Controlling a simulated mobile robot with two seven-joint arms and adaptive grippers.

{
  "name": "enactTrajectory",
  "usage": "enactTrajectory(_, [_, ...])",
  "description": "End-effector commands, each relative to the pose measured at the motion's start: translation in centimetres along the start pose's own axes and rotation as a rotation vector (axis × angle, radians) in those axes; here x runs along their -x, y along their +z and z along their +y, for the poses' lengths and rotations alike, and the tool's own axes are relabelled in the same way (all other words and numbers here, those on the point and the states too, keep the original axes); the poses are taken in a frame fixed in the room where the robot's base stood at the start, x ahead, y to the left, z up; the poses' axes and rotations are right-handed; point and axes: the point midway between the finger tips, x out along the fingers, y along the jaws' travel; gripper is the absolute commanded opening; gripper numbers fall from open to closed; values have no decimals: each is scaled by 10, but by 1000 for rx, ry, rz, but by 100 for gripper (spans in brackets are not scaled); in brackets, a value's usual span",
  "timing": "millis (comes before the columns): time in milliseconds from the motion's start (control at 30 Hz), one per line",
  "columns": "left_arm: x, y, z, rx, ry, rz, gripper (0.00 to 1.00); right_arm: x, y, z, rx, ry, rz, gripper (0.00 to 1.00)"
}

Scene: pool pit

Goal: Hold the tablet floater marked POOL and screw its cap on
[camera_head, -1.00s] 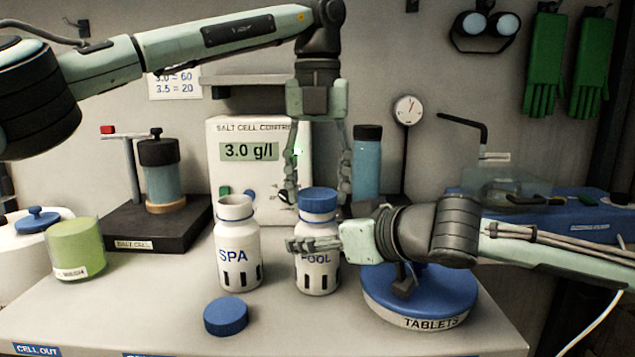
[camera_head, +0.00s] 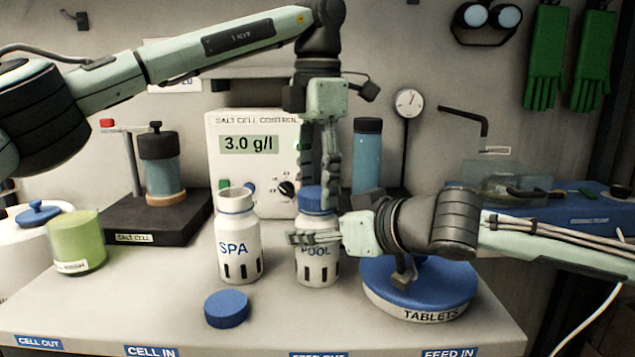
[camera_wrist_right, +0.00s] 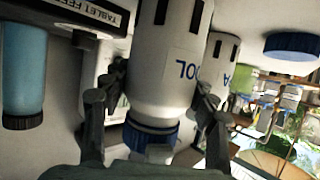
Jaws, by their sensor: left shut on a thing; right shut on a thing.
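The white tablet floater marked POOL (camera_head: 318,270) stands upright on the bench. My right gripper (camera_head: 300,240) is shut around its upper body from the right. A blue cap (camera_head: 311,199) sits at the top of the POOL floater, upright. My left gripper (camera_head: 321,188) points straight down, shut on this cap. Its fingers partly cover the cap, and I cannot tell how far the cap is threaded.
An open SPA floater (camera_head: 237,262) stands just left of POOL. A loose blue cap (camera_head: 227,309) lies in front of it. A round blue-lidded TABLETS tub (camera_head: 420,298) is under my right forearm. The salt cell control box (camera_head: 228,170) and a blue cylinder (camera_head: 367,160) stand behind.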

Motion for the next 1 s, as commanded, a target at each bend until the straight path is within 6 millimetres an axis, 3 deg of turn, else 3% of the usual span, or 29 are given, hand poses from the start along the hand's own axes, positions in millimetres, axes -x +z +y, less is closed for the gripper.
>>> enactTrajectory(300, [0, 0, 0, -827, 1, -2, 35, 0, 1, 0, -1, 0, -2, 0])
enactTrajectory(467, [0, 0, 0, -1147, 2, -1, 35, 0, 1, 0, -1, 0, -2, 0])
enactTrajectory(633, [0, 0, 0, -1159, 2, 0, 35, 0, 1, 0, -1, 0, -2, 0])
enactTrajectory(667, [0, 0, 0, -1158, 2, 0, 54, 0, 1, 0, -1, 0, -2, 0])
enactTrajectory(800, [0, 0, 0, -1157, 2, 0, 71, 0, 1, 0, -1, 0, -2, 0])
enactTrajectory(1000, [0, 0, 0, -1156, 2, 0, 74, 0, 1, 0, -1, 0, -2, 0])
